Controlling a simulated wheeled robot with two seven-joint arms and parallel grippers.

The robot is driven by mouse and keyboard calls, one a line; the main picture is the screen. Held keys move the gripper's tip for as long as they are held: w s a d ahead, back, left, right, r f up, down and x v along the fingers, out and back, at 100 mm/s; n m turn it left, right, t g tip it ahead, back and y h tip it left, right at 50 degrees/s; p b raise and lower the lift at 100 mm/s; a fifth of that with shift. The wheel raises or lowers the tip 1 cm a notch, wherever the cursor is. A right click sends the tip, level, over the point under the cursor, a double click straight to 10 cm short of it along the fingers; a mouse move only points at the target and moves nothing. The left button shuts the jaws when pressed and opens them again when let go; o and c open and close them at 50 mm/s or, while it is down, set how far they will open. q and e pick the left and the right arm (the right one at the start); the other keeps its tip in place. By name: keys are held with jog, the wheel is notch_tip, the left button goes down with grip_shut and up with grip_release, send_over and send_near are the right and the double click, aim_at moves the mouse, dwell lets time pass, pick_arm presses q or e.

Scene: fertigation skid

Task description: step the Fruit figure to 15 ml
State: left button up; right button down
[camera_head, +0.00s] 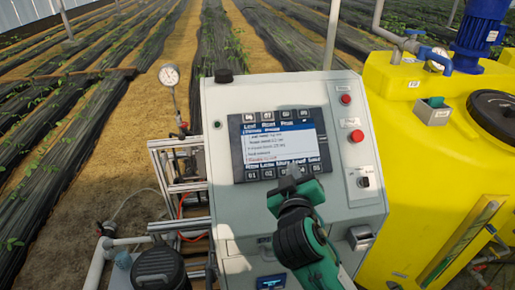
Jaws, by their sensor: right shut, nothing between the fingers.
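The control panel's screen (286,144) is lit, with a white list, a blue highlighted line near the top and a red-tinted line near the bottom. Its text is too small to read surely, so I cannot make out the Fruit figure. A row of square keys (252,175) runs under the screen, and another row (249,117) runs above it. My right gripper (292,174) is shut and empty, with its tips at the lower key row, right of the middle. It hides part of that row; I cannot tell whether it touches a key. My left gripper is not in view.
The grey cabinet (235,215) carries a red button (345,99), another red button (357,136) and a rotary switch (363,182) to the right of the screen. A yellow tank (415,165) stands at right. A pressure gauge (169,75) stands at left.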

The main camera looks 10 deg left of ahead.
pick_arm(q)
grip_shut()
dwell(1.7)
